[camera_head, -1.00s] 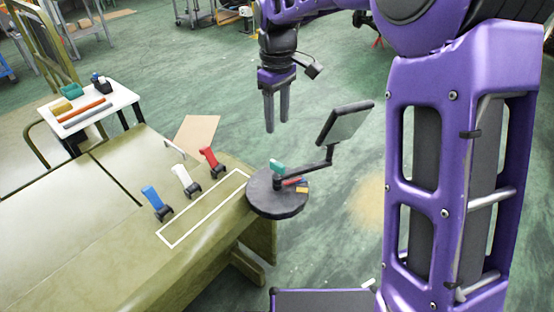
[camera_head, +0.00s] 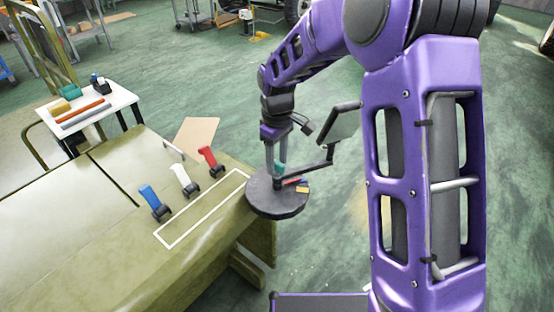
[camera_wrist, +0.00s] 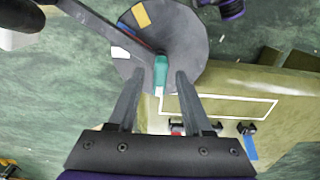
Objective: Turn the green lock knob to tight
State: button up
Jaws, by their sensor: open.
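The green lock knob (camera_wrist: 161,72) stands on a round dark base (camera_wrist: 190,45) in the wrist view. In the head view the knob (camera_head: 281,168) shows partly between and behind the fingers, above the round base (camera_head: 262,203). My gripper (camera_wrist: 158,85) is open. Its two fingers lie to either side of the knob's near end in the wrist view, with gaps and no clear contact. In the head view my gripper (camera_head: 276,175) points down over the base. A dark arm with a flat panel (camera_head: 340,122) rises from the base beside the knob.
Blue (camera_head: 150,197), white (camera_head: 181,175) and red (camera_head: 207,156) handled clamps stand on the olive table (camera_head: 90,250), left of a white outlined rectangle. Yellow, white and red-blue marks lie on the base. The panel arm is close to my fingers.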

grip_shut()
jog(key=shift+m, duration=0.3)
jog(key=m, duration=0.3)
jog(key=shift+m, duration=0.4)
jog(key=m, duration=0.4)
jog(key=shift+r+m+p, duration=0.1)
jog(key=shift+m+p, duration=0.2)
jog(key=shift+p, duration=0.05)
jog(key=m, duration=0.4)
jog(key=shift+p, duration=0.35)
jog(key=shift+m+p, duration=0.5)
jog(key=shift+m, duration=1.9)
